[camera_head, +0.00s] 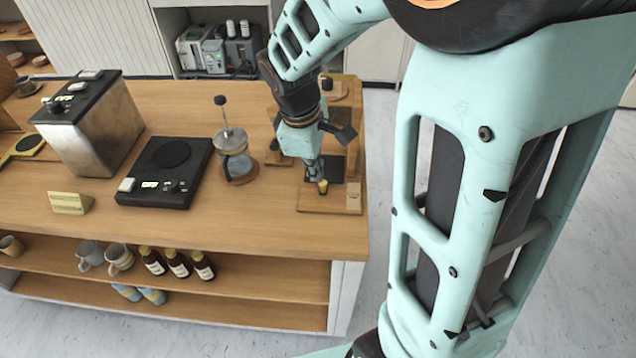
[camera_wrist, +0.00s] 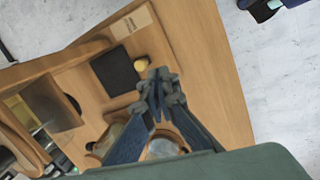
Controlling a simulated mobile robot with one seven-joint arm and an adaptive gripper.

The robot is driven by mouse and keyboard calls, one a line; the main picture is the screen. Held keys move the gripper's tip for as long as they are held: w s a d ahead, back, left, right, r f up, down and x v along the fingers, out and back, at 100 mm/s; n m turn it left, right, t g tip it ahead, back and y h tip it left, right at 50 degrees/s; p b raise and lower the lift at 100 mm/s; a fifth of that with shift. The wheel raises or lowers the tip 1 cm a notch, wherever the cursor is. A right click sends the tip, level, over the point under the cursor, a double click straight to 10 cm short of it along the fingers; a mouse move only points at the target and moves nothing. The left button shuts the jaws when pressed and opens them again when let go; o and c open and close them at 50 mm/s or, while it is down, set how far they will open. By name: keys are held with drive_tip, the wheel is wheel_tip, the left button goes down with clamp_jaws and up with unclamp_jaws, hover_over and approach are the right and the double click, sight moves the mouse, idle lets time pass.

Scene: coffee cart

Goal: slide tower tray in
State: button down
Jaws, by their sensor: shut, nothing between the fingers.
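The wooden tower (camera_head: 354,108) stands at the right end of the cart top, partly hidden by my arm. Its flat wooden tray (camera_head: 318,204) lies at the front, with a dark square pad and a light label plate. The tray also shows in the wrist view (camera_wrist: 90,106), with the dark pad (camera_wrist: 115,70) in its middle. A small yellow knob-like piece (camera_wrist: 142,64) is beside the pad. My gripper (camera_head: 316,176) points down over the tray and is shut and empty. Its fingertips (camera_wrist: 158,84) are close to the yellow piece; I cannot tell whether they touch it.
A glass French press (camera_head: 235,160) stands left of the tower. A black scale (camera_head: 166,172), a metal grinder-like box (camera_head: 98,125) and a small yellow sign (camera_head: 70,203) are farther left. The shelf below holds mugs and bottles (camera_head: 178,263).

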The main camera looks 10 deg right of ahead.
drive_tip(key=s+n, duration=0.1)
drive_tip(key=n, duration=0.5)
drive_tip(key=n+t+b, duration=0.2)
drive_tip(key=n+b, duration=0.8)
drive_tip(key=n, duration=0.1)
approach(321, 191)
drive_tip(key=f, duration=0.2)
drive_tip(key=s+a+f, duration=0.1)
drive_tip(key=s+f, duration=0.1)
drive_tip(key=f, duration=0.1)
drive_tip(key=shift+s+a+f, duration=0.15)
drive_tip(key=shift+a+f, duration=0.15)
drive_tip(key=shift+f, duration=0.05)
drive_tip(key=w+d, duration=0.1)
drive_tip(key=w, duration=0.1)
drive_tip(key=shift+w+d+r, duration=0.2)
drive_tip(key=shift+w+d, duration=0.4)
drive_tip(key=shift+w, duration=0.1)
drive_tip(key=shift+w+d+r+p, duration=0.1)
drive_tip(key=shift+w+r+p, duration=0.05)
drive_tip(key=shift+w+p, duration=0.2)
drive_tip(key=shift+w+d+p, duration=0.25)
drive_tip(key=shift+w+p, duration=0.2)
drive_tip(key=shift+w, duration=0.35)
drive_tip(key=shift+w+d+p, duration=0.25)
drive_tip(key=shift+w+p, duration=0.15)
drive_tip(key=shift+w, duration=0.4)
